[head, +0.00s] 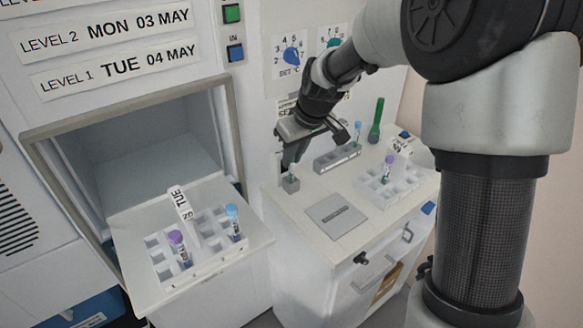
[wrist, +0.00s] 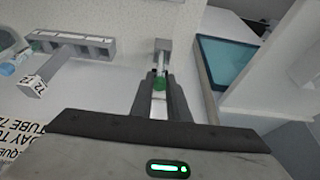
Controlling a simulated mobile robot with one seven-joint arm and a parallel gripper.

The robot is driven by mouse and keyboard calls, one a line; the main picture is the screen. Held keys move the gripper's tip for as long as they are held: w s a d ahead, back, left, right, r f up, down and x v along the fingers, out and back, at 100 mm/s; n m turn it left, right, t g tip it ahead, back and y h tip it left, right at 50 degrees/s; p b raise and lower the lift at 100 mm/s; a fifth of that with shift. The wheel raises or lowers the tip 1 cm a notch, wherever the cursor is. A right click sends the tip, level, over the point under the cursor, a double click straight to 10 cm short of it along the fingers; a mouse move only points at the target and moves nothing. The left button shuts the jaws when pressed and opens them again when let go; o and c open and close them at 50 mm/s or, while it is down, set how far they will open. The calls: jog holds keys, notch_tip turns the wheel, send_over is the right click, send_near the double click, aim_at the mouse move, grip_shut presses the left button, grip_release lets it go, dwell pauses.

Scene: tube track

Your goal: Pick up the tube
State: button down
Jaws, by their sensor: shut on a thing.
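My gripper (head: 292,160) points down over the counter at a small grey single holder (head: 290,184). In the wrist view my gripper (wrist: 160,88) has its fingers closed around a tube with a green part (wrist: 160,83), and the small grey holder (wrist: 162,46) lies just beyond the fingertips. In the head view the tube (head: 292,172) shows only as a small piece between the fingertips and the holder. The fingers hide most of it. I cannot tell whether its lower end is still inside the holder.
A grey rack (head: 336,161) with a blue-capped tube (head: 358,130) stands behind, near a green tube-like object (head: 376,120). A white rack (head: 402,185) stands right. A flat grey plate (head: 336,215) lies in front. Another rack (head: 160,262) with tubes sits on the left shelf.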

notch_tip(320, 180, up, 18)
jog(key=p, duration=0.2)
dwell(0.4)
jog(key=shift+w+d, duration=0.1)
